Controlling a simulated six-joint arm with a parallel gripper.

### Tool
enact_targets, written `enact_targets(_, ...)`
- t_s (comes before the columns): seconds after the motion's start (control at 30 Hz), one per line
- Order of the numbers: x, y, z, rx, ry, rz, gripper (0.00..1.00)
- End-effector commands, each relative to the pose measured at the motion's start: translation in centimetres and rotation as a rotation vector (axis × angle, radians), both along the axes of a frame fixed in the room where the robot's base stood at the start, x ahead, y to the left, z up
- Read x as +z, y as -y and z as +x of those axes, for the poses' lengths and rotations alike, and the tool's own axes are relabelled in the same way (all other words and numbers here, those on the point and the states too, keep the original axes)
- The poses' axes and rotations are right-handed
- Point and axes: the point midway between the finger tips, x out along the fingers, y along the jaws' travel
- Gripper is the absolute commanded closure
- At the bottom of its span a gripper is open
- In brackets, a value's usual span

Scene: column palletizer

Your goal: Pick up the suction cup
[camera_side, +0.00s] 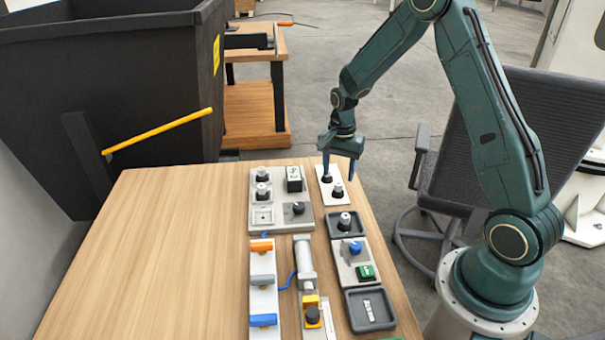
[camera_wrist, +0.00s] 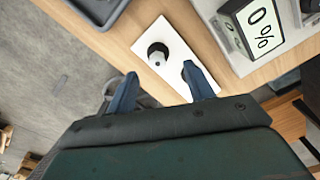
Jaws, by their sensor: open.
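A white plate (camera_side: 325,192) lies at the far right corner of the wooden table and carries two small black pieces with grey tops, which look like suction cups. The nearer suction cup (camera_side: 338,190) stands upright on it; in the wrist view one suction cup (camera_wrist: 157,54) shows clear of the fingers. The farther suction cup (camera_side: 327,179) is just below the left finger and is partly hidden by a finger in the wrist view. My gripper (camera_side: 340,172) is open and empty, pointing down over the plate's far end. In the wrist view my gripper (camera_wrist: 160,70) has its fingertips apart.
Left of the plate, a grey panel (camera_side: 281,218) holds similar cups, a display and a knob. A dark tray (camera_side: 335,233) holds another similar piece. Switches and a button box stand nearer. The table's left half (camera_side: 170,250) is clear. A chair (camera_side: 545,120) stands right.

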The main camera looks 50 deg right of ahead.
Motion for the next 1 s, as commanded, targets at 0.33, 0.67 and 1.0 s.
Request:
enact_targets(0.33, -1.2, 0.1, -0.2, 0.0, -0.001, 0.001, 0.47)
enact_targets(0.67, -4.7, 0.2, -0.3, 0.0, -0.001, 0.001, 0.47)
enact_targets(1.0, -5.2, 0.2, -0.3, 0.001, 0.0, -0.001, 0.47)
